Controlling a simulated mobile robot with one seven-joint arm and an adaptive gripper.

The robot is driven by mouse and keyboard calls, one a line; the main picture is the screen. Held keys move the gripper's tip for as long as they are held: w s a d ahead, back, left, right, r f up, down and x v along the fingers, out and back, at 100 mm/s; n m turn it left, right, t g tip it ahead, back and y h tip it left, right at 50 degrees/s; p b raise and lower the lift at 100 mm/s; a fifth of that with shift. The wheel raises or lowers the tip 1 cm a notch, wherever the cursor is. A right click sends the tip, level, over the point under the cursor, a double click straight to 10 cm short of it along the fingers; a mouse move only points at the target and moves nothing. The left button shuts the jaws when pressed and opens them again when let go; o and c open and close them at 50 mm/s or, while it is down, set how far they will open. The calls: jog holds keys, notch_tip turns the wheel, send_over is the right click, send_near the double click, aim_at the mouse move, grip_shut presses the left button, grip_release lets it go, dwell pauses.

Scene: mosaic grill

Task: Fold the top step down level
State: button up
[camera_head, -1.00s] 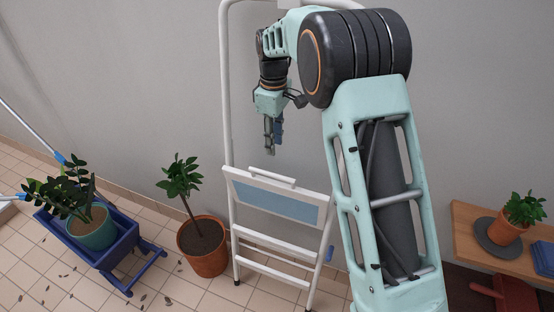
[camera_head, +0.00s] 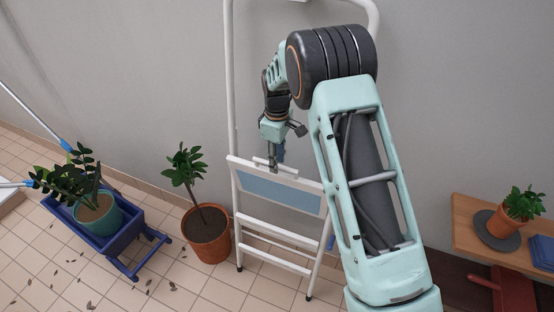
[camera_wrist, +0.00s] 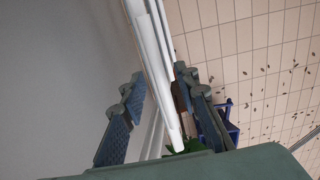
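A white step ladder (camera_head: 230,80) stands against the grey wall. Its top step (camera_head: 281,190), a white-framed panel with a blue tread, is tilted up steeply, with a small white bar (camera_head: 287,171) along its upper edge. My gripper (camera_head: 273,166) points down at this upper edge, near the left end of the bar. In the wrist view, the two fingers of my gripper (camera_wrist: 158,80) are spread apart with a long white edge of the step (camera_wrist: 153,50) between them. A gap shows beside the left finger; contact on the right is unclear. My arm hides part of the ladder's right side.
A potted plant (camera_head: 206,236) stands just left of the ladder. A blue cart (camera_head: 118,240) holding another pot is farther left. A wooden bench (camera_head: 468,222) with a small plant stands right. The tiled floor before the ladder is clear.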

jog(key=shift+c, duration=0.3)
grip_shut()
